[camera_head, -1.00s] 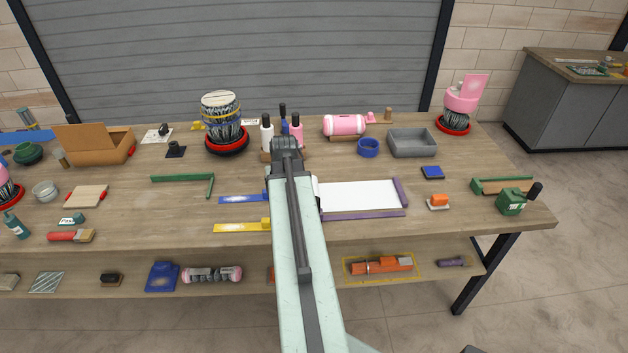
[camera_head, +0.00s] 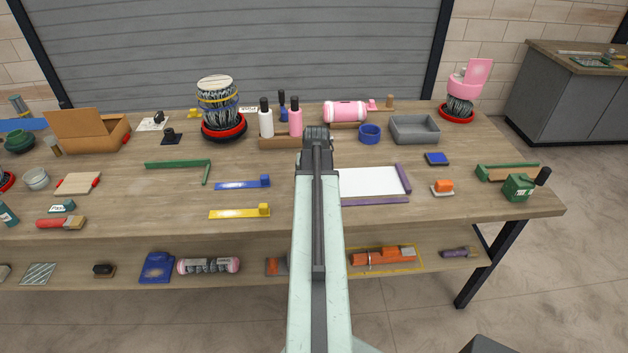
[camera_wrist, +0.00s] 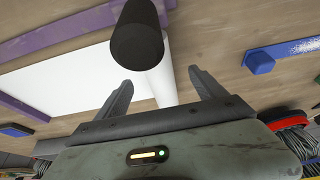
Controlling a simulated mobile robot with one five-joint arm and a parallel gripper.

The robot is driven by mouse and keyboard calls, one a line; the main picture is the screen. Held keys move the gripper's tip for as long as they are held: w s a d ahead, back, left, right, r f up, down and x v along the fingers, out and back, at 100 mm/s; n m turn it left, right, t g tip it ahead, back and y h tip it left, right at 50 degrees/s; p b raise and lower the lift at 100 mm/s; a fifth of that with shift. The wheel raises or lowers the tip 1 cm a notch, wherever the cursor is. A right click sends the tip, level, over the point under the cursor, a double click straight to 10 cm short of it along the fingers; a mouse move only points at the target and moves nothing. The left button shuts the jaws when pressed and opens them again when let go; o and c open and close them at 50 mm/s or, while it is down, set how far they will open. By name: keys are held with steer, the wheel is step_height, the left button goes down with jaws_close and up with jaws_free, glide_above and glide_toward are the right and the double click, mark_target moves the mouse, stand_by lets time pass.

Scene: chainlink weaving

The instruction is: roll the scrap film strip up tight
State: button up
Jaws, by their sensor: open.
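A flat white sheet (camera_head: 370,181) lies on the bench, edged by a purple bar (camera_head: 404,178) on the right and another along its front. I cannot tell whether it is the film strip; nothing else shows clearly as one. My gripper (camera_head: 316,132) is over the bench at the sheet's back left, and my arm hides the sheet's left part. In the wrist view my gripper (camera_wrist: 160,78) is open, its fingers apart. A dark cylinder (camera_wrist: 138,40) with a white part below it stands just beyond the fingertips, over the white sheet (camera_wrist: 60,88). Nothing is gripped.
A blue bar (camera_head: 238,185) and a yellow bar (camera_head: 235,213) lie left of my arm. Bottles, including a pink one (camera_head: 295,122), stand behind left of my gripper. Bench around the blue pad (camera_head: 437,158) is mostly clear.

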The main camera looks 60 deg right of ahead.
steer(key=shift+f, duration=0.15)
jaws_close()
steer(key=shift+s+d, duration=1.15)
steer(key=shift+s, duration=0.45)
steer(key=shift+s+d, duration=1.2)
steer(key=shift+s, duration=0.45)
steer(key=shift+s+d, duration=1.15)
steer(key=shift+s, duration=0.45)
steer(key=shift+s+d, duration=1.15)
steer(key=shift+s, duration=0.5)
steer(key=shift+s+d, duration=1.2)
steer(key=shift+s, duration=0.4)
steer(key=shift+s+d, duration=1.15)
steer(key=shift+s, duration=0.5)
steer(key=shift+s+d, duration=0.1)
steer(key=shift+s+d, duration=0.55)
steer(key=shift+s, duration=0.25)
steer(key=shift+s+d, duration=0.55)
steer(key=shift+s, duration=0.2)
jaws_free()
